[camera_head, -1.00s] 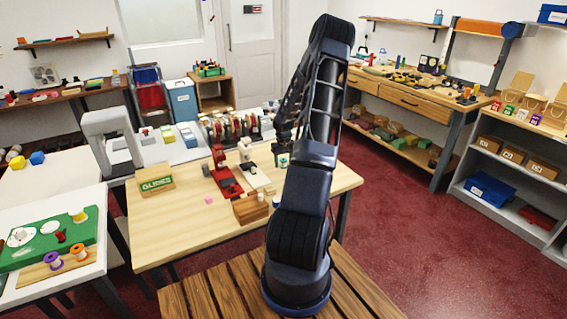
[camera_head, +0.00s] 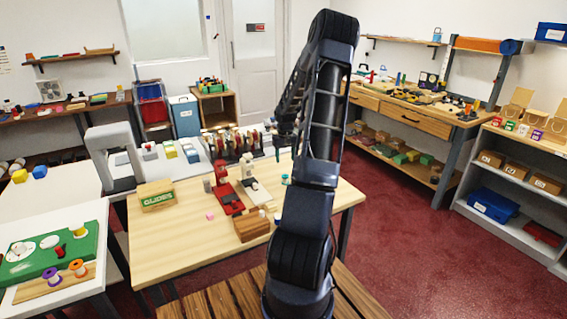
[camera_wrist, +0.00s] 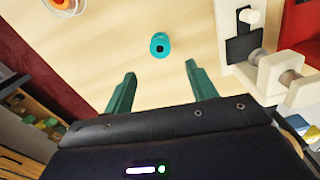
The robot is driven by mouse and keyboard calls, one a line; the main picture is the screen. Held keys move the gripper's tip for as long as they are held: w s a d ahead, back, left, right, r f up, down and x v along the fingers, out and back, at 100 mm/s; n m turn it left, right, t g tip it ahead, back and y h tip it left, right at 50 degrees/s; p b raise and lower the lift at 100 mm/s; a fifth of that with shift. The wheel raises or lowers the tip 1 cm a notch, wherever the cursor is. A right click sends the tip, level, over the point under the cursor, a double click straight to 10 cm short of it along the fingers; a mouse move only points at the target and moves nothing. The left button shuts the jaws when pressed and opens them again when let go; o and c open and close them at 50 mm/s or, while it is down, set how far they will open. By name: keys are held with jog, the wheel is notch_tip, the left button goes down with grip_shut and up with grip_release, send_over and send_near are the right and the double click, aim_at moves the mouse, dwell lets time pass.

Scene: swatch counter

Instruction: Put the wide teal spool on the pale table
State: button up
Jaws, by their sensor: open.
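The teal spool (camera_wrist: 160,46) stands on the light wood table in the wrist view, its round top with a dark centre hole facing me. It sits just beyond the gap between my fingertips, apart from both. In the head view a small teal thing (camera_head: 284,179), likely this spool, shows beside my arm, partly hidden. My gripper (camera_wrist: 160,70) is open and empty, with a green finger at each side. The light wood table (camera_head: 160,245) fills the middle of the head view. A white-topped table (camera_head: 70,302) stands at the left, with a green board and two spools on a wooden strip.
In the wrist view, a white fixture (camera_wrist: 270,72) stands close to my right finger, and an orange-and-white round thing (camera_wrist: 62,4) lies at the top left. The head view shows a red device (camera_head: 228,195), a GLIDES box (camera_head: 157,196) and a wooden block (camera_head: 251,225) on the wood table.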

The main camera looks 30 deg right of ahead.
jog(key=s+a+r+n+t+h, duration=0.1)
jog(key=s+a+r, duration=0.5)
jog(key=a+r, duration=0.4)
jog(key=s+a+r+h, duration=0.1)
jog(key=s+a+r, duration=0.65)
jog(key=r, duration=0.35)
jog(key=s+a+r+t, duration=0.1)
jog(key=s+a+r, duration=0.1)
jog(key=s+a, duration=0.2)
jog(key=s+a+r+t+y, duration=0.1)
jog(key=s+a+r, duration=0.1)
jog(key=s, duration=0.8)
jog(key=s+a+r+t+y, duration=0.1)
jog(key=s+a+r, duration=0.1)
jog(key=s+a, duration=0.3)
jog(key=shift+s+a+n+t, duration=0.3)
jog(key=shift+s+n, duration=0.1)
jog(key=shift+s, duration=0.65)
